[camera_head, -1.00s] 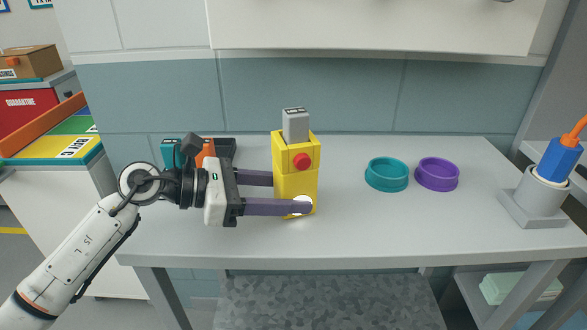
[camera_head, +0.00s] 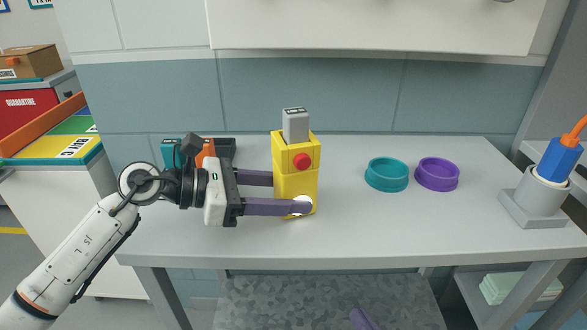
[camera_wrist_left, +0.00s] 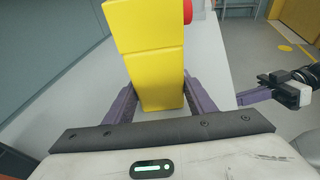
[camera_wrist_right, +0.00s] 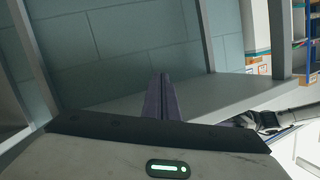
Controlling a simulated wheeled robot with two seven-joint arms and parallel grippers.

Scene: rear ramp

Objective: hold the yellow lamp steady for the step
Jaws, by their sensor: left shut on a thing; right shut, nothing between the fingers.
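The yellow lamp (camera_head: 294,190) stands upright on the grey bench (camera_head: 420,235). It has a red button on its front, a white round spot low down and a grey labelled block (camera_head: 295,125) on top. My left gripper (camera_head: 286,194) is shut on its lower body from the left, one finger across the front. In the left wrist view the lamp (camera_wrist_left: 150,55) sits between both purple fingers. My right gripper (camera_wrist_right: 160,95) is shut and empty in its wrist view. A purple fingertip of it shows at the bottom of the head view (camera_head: 364,319), below the bench front.
A teal ring (camera_head: 387,175) and a purple ring (camera_head: 437,175) lie right of the lamp. A grey holder (camera_head: 533,200) with a blue and orange tool (camera_head: 560,160) stands at the right end. Dark and orange items sit behind my left wrist. The bench's middle front is clear.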

